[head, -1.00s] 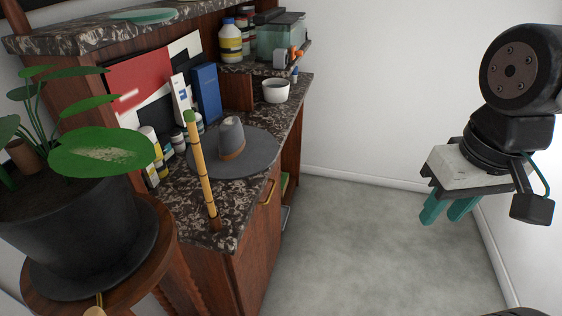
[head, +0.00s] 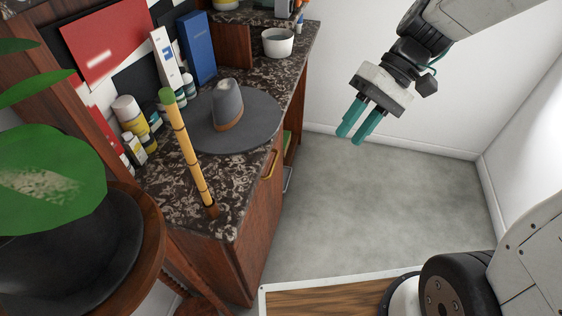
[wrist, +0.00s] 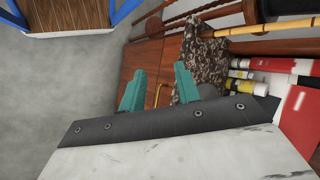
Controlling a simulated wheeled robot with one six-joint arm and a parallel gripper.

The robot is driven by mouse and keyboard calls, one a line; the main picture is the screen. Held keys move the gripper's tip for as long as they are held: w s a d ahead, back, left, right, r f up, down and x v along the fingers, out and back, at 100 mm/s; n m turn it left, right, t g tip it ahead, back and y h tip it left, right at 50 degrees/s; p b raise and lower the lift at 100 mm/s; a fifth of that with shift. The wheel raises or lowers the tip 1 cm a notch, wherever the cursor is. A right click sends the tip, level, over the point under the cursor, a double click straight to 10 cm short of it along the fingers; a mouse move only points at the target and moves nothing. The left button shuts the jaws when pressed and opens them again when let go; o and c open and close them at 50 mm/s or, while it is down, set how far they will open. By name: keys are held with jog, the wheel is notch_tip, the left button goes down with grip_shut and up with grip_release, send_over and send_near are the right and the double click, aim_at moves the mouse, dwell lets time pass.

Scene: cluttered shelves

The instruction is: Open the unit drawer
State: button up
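The unit is a wooden cabinet (head: 262,222) with a dark speckled stone top. A brass handle (head: 271,163) sits on its front face, near the top edge. The front panel looks closed, though I see it at a steep angle. In the wrist view the handle (wrist: 158,94) shows between and beyond the fingers, partly hidden by them. My gripper (head: 352,137) has two teal fingers set apart, with nothing between them. It hangs in free air to the right of the cabinet front, apart from the handle. The fingers also show in the wrist view (wrist: 159,88).
A potted plant (head: 60,245) stands at left. The floor (head: 370,205) right of the cabinet is clear.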

jog(key=w+a+f+m+t+y, duration=0.1)
jog(key=w+a+f+y, duration=0.15)
jog(key=w+f, duration=0.4)
jog(key=w+a+f+m+t+y, duration=0.1)
jog(key=w+f+y, duration=0.3)
jog(key=f, duration=0.6)
jog(key=w+a+f+m+t+y, duration=0.1)
jog(key=w+f+y, duration=0.3)
jog(key=f, duration=0.5)
jog(key=a+f+h, duration=0.1)
jog(key=a, duration=0.6)
jog(key=shift+w+a, duration=0.35)
jog(key=shift+a, duration=0.05)
jog(key=shift+h, duration=0.25)
grip_shut()
